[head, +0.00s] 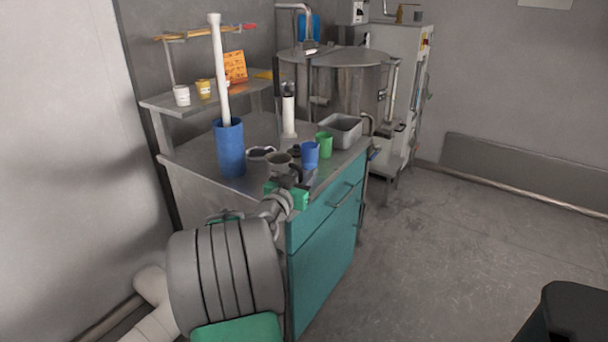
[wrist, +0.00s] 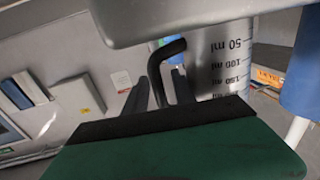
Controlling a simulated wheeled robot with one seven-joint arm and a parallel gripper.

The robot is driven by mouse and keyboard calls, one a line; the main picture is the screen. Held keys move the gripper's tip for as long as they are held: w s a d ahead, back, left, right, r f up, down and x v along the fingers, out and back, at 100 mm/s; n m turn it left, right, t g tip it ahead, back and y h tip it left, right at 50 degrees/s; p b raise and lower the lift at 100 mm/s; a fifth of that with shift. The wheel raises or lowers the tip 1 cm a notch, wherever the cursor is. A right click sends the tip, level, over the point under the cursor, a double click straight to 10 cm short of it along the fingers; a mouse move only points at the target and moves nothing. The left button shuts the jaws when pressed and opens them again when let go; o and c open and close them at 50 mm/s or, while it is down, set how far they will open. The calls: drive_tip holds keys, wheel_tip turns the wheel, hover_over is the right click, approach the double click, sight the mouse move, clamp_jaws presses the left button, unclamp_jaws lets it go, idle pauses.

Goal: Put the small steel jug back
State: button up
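The small steel jug (head: 279,160) is at the front of the metal counter, at the near end of a row of cups. In the wrist view its grey wall (wrist: 222,58) carries a millilitre scale and fills the upper middle, with a black handle (wrist: 156,72). My gripper (head: 284,178) is at the jug's near side. In the wrist view my gripper's dark fingers (wrist: 158,90) stand on either side of the handle, with a narrow gap visible beside it. I cannot tell whether the jug touches the counter.
A blue cup (head: 310,155) and a green cup (head: 325,144) stand close right of the jug. A tall blue container (head: 230,148) holding a white tube is to the left. A grey bin (head: 341,131) is behind.

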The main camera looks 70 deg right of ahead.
drive_tip(key=shift+r, duration=0.1)
drive_tip(key=shift+a, duration=0.2)
drive_tip(key=a, duration=1.2)
drive_tip(key=w+a+f+n+t+y, duration=0.2)
drive_tip(key=w+a+f+n+y, duration=0.25)
drive_tip(key=w+a+f, duration=0.35)
drive_tip(key=w+a+f+n+t+y, duration=0.25)
drive_tip(key=w+a+y, duration=0.3)
drive_tip(key=a, duration=0.55)
drive_tip(key=s+a+f+n+y, duration=0.1)
drive_tip(key=s+a+n+y, duration=0.1)
drive_tip(key=a, duration=0.6)
drive_tip(key=s+a+f+n+g+y, duration=0.1)
drive_tip(key=a+n+y, duration=0.2)
drive_tip(key=a+n, duration=0.2)
drive_tip(key=s+a+f+n+g+y, duration=0.1)
drive_tip(key=s+a+n+y, duration=0.1)
drive_tip(key=a, duration=0.9)
drive_tip(key=shift+s+a+f+n+y, duration=0.2)
drive_tip(key=shift+s+a+n+y, duration=0.25)
drive_tip(key=shift+n, duration=0.65)
drive_tip(key=shift+w, duration=0.15)
